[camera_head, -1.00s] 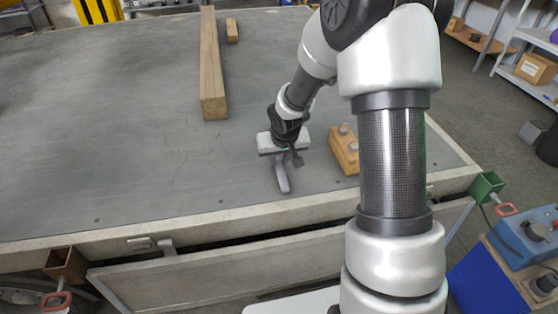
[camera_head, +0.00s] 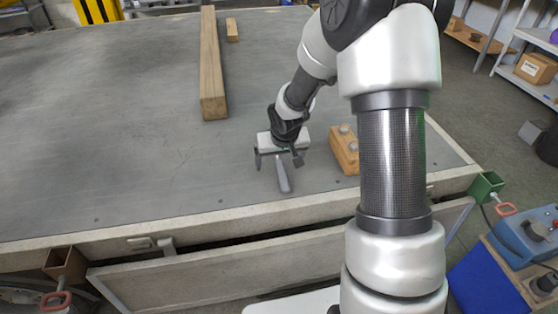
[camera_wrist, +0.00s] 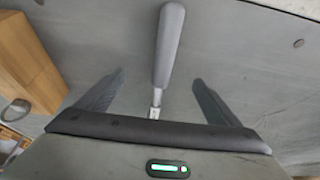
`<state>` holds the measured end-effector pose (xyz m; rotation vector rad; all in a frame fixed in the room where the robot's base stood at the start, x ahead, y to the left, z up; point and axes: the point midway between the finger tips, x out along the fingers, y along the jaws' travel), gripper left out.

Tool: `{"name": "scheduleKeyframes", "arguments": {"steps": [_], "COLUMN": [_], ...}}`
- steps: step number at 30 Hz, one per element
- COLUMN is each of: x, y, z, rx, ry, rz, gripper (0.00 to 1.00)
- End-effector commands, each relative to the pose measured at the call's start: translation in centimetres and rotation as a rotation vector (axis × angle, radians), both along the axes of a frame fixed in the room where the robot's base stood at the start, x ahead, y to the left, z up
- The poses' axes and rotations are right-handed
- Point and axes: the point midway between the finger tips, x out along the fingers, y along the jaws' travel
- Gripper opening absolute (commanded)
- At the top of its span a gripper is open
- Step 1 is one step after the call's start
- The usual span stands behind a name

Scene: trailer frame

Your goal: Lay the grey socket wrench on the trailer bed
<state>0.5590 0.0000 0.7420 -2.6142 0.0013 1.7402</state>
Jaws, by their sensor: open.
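The grey socket wrench (camera_head: 283,177) lies on the grey trailer bed (camera_head: 130,140) near its front edge. In the wrist view the wrench (camera_wrist: 168,45) shows a dark grey handle and a short bright shank; the rest is hidden by my gripper's body. My gripper (camera_head: 279,162) is low over the bed, right above the wrench. Its fingers are open, apart on both sides of the wrench and not touching it, as the wrist view also shows (camera_wrist: 155,95).
A wooden block with metal bolts (camera_head: 345,150) stands close to the right of my gripper. A long wooden beam (camera_head: 212,75) and a small wood piece (camera_head: 232,30) lie farther back. The bed's left side is clear. A dropped side panel (camera_head: 220,268) hangs in front.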

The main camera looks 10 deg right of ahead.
Motion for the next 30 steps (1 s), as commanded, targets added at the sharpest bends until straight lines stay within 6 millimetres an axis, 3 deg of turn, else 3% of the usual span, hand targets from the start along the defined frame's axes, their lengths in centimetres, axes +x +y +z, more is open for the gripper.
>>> {"name": "scheduleKeyframes", "arguments": {"steps": [9, 14, 30], "x": [-0.1, -0.5, -5.3], "y": [0.0, -0.1, -0.1], "z": [0.0, 1.5, 13.2], "rx": [0.000, -0.001, -0.001], "ry": [0.002, -0.001, -0.003], "rz": [0.000, -0.001, -0.002], "gripper": [0.92, 0.92, 0.92]}}
